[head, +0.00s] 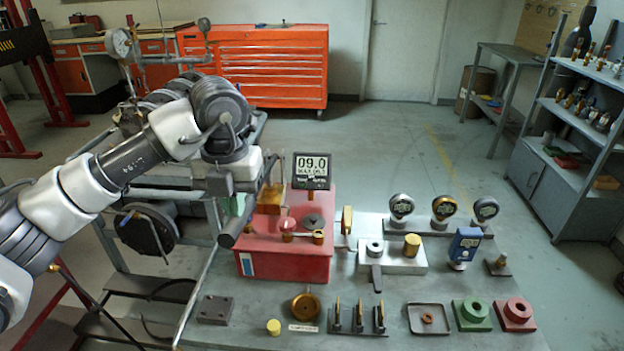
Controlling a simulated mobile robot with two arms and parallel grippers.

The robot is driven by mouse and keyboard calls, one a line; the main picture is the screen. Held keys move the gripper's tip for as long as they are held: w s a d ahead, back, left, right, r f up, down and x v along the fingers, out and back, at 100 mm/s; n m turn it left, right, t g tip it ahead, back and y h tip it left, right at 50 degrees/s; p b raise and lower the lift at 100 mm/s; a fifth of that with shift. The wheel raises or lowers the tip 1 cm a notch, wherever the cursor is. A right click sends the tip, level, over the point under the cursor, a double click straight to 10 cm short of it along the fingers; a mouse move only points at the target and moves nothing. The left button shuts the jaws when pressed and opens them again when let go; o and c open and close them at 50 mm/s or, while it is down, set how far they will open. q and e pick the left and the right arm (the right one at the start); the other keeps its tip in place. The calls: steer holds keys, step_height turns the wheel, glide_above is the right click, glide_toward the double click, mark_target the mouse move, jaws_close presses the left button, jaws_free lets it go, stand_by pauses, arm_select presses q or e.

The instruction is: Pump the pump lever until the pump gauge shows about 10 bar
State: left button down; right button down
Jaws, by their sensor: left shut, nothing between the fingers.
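The red pump block (285,262) stands on the left part of the bench. A dark digital gauge (311,170) stands upright at its back and reads 09.0, with a small line below starting with MAX. A dark bar that looks like the pump lever (236,226) slopes at the block's left side, its thick end low and to the left. My left gripper (238,196) is at this bar, shut and with nothing held. The arm and wrist cover much of that area, so I cannot tell whether the fingers touch the bar. My right gripper is out of view.
Right of the pump are a grey valve block (392,256), several round gauges (445,208) and a blue meter (464,245). Small parts, a tray (428,319), a green block (471,314) and a red block (514,313) line the front.

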arm_select(q)
steer(key=shift+f+b, duration=1.85)
steer(key=shift+f, duration=1)
steer(key=shift+r, duration=0.2)
step_height(320, 180, up, 6)
steer(key=p, duration=0.4)
steer(key=shift+r, duration=0.35)
step_height(320, 180, up, 5)
steer(key=p, duration=0.3)
steer(key=shift+p, duration=0.35)
steer(key=shift+f, duration=0.2)
